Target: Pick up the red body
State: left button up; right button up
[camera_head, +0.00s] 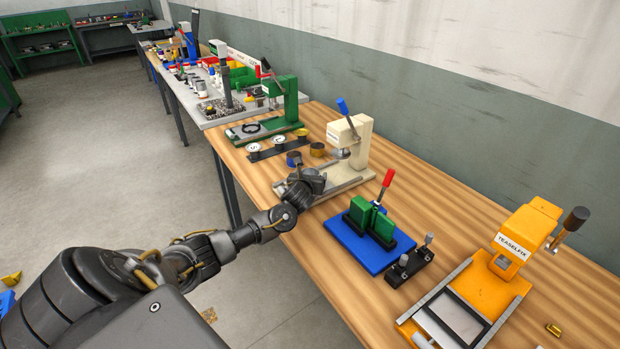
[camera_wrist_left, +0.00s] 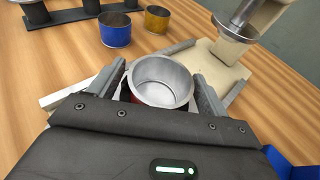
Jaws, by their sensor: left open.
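The red body (camera_wrist_left: 161,82) is an open round can with a bright metal inside and a red outer wall. In the left wrist view it sits between the two fingers of my left gripper (camera_wrist_left: 158,76), which is open around it. I cannot tell whether either finger touches it. In the head view my left gripper (camera_head: 308,182) is at the front end of the cream press (camera_head: 350,150), and the red body cannot be made out there. My right gripper is in neither view.
A blue can (camera_wrist_left: 115,29) and a yellow can (camera_wrist_left: 157,19) stand nearby on the wooden table (camera_head: 450,200). The cream press's round head overhangs at upper right of the wrist view. A blue fixture with green blocks (camera_head: 372,220) and an orange press (camera_head: 500,265) stand to the right.

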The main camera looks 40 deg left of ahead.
pick_arm(q)
jog(key=c, duration=1.1)
jog(key=shift+r, duration=0.15)
